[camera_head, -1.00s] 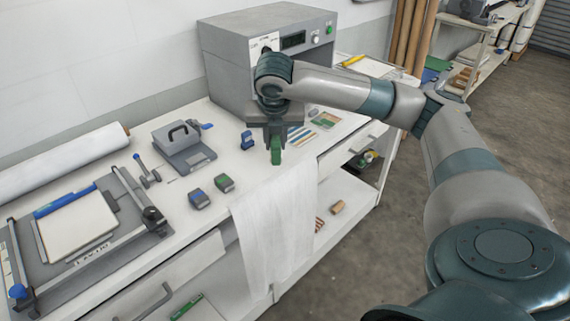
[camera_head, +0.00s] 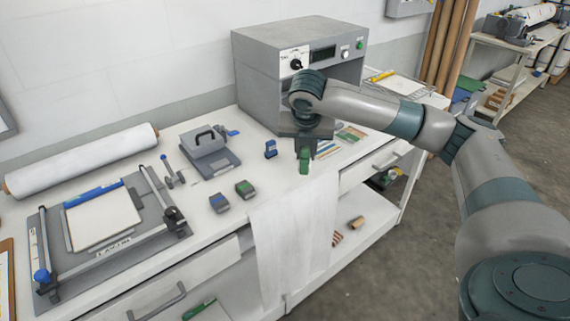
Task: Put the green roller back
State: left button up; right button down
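The green roller (camera_head: 304,161) hangs upright under my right gripper (camera_head: 305,148), over the front part of the white bench (camera_head: 187,255). The gripper seems shut on its top; the fingers are small and partly hidden by the wrist. I cannot tell whether the roller's lower end touches the bench. A similar blue roller (camera_head: 270,149) stands on the bench just left of the gripper. A green-topped pad (camera_head: 245,188) and a blue-topped pad (camera_head: 219,203) lie further left, near the front edge. My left gripper is not in view.
A grey machine (camera_head: 270,75) stands behind my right gripper. A grey press with a handle (camera_head: 207,150), a framed board (camera_head: 106,240) and a large white roll (camera_head: 85,160) occupy the left. A white cloth (camera_head: 290,250) hangs over the front edge.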

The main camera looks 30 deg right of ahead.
jog(key=w+f, duration=0.1)
jog(key=w, duration=0.1)
jog(key=w+a+f+p, duration=0.1)
jog(key=w+f, duration=0.1)
jog(key=w, duration=0.1)
jog(key=w+f+p, duration=0.1)
jog(key=w+f, duration=0.1)
jog(key=w, duration=0.1)
jog(key=shift+w+a, duration=0.15)
jog(key=shift+f+p, duration=0.5)
jog(key=shift+f, duration=0.1)
notch_tip(320, 180, down, 2)
jog(key=shift+f+p, duration=0.1)
jog(key=shift+p, duration=0.35)
jog(key=shift+f, duration=0.35)
jog(key=c, duration=1.6)
grip_release()
jog(key=shift+f, duration=0.1)
jog(key=shift+o, duration=0.2)
